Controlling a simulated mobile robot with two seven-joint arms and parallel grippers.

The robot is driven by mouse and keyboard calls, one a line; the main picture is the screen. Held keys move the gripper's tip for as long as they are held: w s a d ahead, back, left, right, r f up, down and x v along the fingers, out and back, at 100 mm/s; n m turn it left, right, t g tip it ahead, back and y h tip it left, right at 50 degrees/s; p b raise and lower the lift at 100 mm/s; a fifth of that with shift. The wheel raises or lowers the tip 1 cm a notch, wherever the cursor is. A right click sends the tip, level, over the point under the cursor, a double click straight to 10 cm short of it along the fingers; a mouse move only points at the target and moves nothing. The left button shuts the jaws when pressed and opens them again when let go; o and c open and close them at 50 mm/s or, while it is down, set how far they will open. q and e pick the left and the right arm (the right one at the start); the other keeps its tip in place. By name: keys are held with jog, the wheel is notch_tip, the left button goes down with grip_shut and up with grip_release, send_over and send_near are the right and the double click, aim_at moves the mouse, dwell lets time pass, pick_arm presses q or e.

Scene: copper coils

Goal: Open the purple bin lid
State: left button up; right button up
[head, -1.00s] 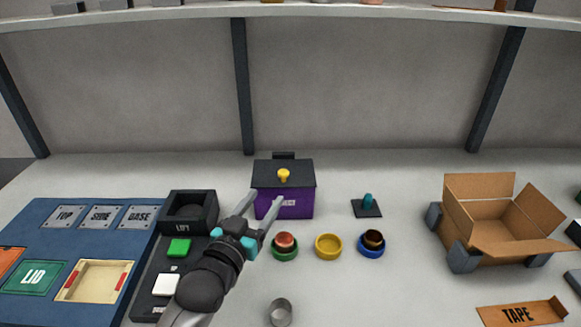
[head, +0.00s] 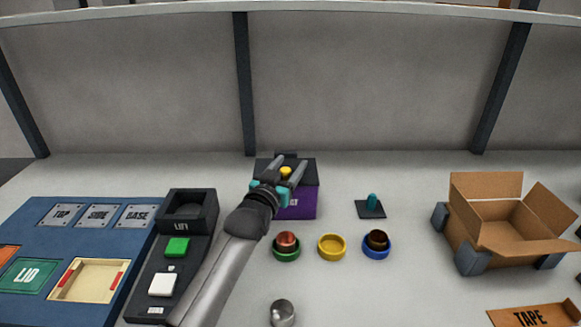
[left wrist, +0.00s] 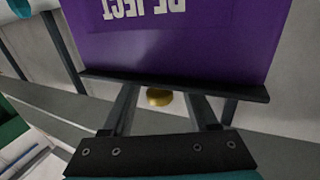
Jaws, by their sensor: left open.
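The purple bin (head: 305,204) stands at the back middle of the table, with its dark lid (head: 311,171) shut. A yellow knob (head: 286,170) sits on the lid. In the left wrist view the purple bin (left wrist: 180,35) appears upside down with part of its lettering, and the brass-coloured knob (left wrist: 159,97) shows beyond the lid's dark edge (left wrist: 175,87). My left gripper (head: 289,166) is open, its two fingers on either side of the knob. The fingers also show in the left wrist view (left wrist: 162,104). Whether they touch the knob or lid cannot be told. My right gripper is not visible.
In front of the bin are a green ring (head: 286,255) with a red piece, a yellow ring (head: 332,248) and a blue ring (head: 376,252) with a dark piece. A teal-handled piece (head: 371,207) stands to the right. An open cardboard box (head: 490,236) is further right.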

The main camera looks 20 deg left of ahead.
pick_arm(q)
jog(key=shift+w, duration=0.45)
jog(key=shift+c, duration=0.3)
grip_shut()
dwell(0.9)
